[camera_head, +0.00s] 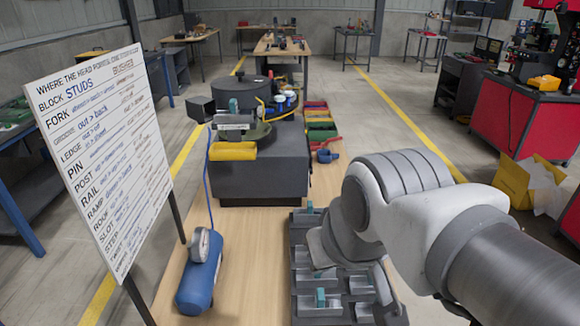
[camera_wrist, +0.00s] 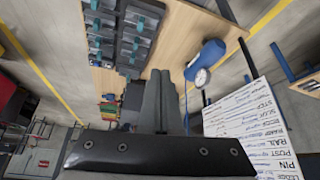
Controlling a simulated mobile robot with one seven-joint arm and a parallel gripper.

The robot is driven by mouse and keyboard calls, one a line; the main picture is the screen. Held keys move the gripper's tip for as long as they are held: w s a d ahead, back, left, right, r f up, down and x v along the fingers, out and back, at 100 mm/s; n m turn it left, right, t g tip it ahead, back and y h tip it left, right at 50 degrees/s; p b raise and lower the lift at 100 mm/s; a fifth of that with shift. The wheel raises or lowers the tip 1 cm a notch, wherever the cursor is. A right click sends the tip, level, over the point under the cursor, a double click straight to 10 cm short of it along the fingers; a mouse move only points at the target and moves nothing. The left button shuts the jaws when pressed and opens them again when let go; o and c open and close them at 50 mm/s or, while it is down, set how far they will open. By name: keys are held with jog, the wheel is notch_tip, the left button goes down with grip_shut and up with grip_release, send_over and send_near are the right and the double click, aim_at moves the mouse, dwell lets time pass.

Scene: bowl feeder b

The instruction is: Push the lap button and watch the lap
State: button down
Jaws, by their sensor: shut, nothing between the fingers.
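The bowl feeder (camera_head: 255,134) stands on a dark grey block (camera_head: 259,170) at the middle of the wooden bench in the head view. It has a dark round bowl (camera_head: 242,88) at the back and a yellow tray (camera_head: 233,151) at its front. I cannot pick out a lap button in either view. My gripper (camera_wrist: 160,76) is shut and empty in the wrist view, its fingers side by side. In the head view my arm covers the fingers, above the bench to the right of the feeder's front. No contact with anything can be made out.
A blue tank with a dial gauge (camera_head: 196,287) lies at the bench's front left. A dark sorting tray (camera_head: 320,309) with small parts is partly under my arm. Coloured bins (camera_head: 320,125) line the right. A lettered board (camera_head: 100,140) stands left. Bare wood lies between tank and tray.

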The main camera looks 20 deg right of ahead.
jog(key=w+d+f+m, duration=0.1)
jog(key=w+d, duration=0.3)
jog(key=w, duration=0.3)
jog(key=w+d+f+m+h, duration=0.1)
jog(key=w+d+m, duration=0.1)
jog(key=w+d, duration=0.35)
jog(key=w+d+f+m, duration=0.1)
jog(key=w+d, duration=0.1)
jog(key=w, duration=0.7)
jog(key=w+d+f+g+h+b, duration=0.1)
jog(key=w+d+f+h, duration=0.6)
jog(key=w+d+f, duration=1.2)
jog(key=shift+w+d, duration=0.35)
jog(key=shift+d, duration=0.05)
jog(key=shift+f, duration=0.1)
notch_tip(320, 180, down, 8)
jog(key=b, duration=0.4)
jog(key=shift+f+b, duration=0.3)
jog(key=shift+b, duration=0.2)
